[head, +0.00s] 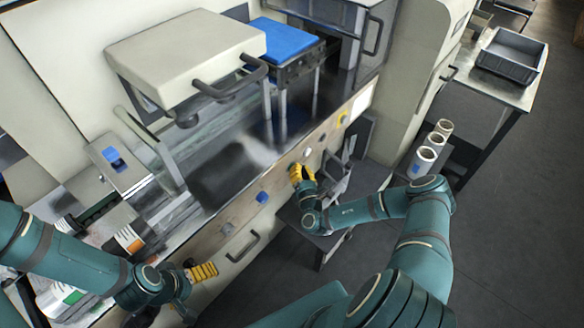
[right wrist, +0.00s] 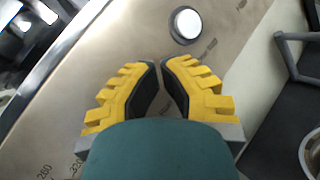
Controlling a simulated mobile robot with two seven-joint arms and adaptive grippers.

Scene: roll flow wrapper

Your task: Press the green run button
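No green button shows in either view.
A handle (head: 243,247) juts from the machine front. A dark bracket (head: 338,178) and a low stand are beside my right gripper. A grey bin (head: 511,55) sits on a side table, and white rolls (head: 424,160) stand at right.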

